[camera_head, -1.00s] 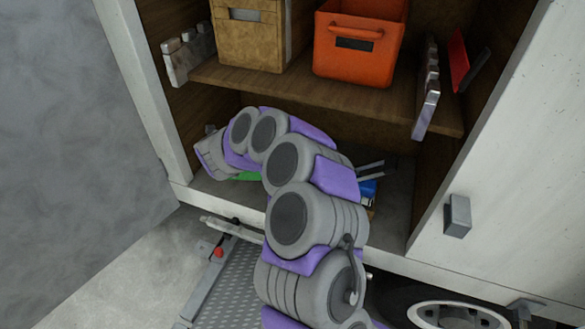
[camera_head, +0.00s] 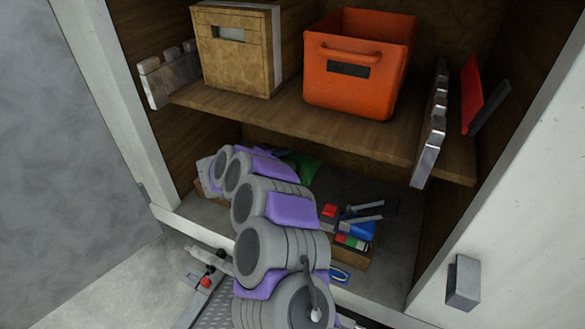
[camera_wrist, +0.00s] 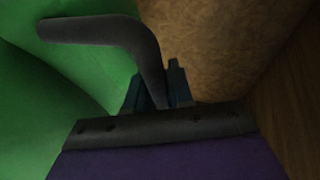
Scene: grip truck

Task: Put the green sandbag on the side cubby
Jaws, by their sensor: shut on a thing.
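The green sandbag (camera_wrist: 75,75) fills the left of the wrist view, right against my gripper (camera_wrist: 160,85). In the head view a green part of the sandbag (camera_head: 304,168) shows behind my arm, inside the lower cubby (camera_head: 395,245) of the truck's side. My gripper's fingers are hidden behind my arm there. The underside of the sandbag cannot be seen, so I cannot tell whether it touches the cubby floor.
An open-topped box of tools (camera_head: 352,250) stands right of my arm on the cubby floor. The shelf above (camera_head: 290,118) holds a tan box (camera_head: 235,60) and an orange bin (camera_head: 355,85). Cubby side walls and an open door (camera_head: 60,150) bound the space.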

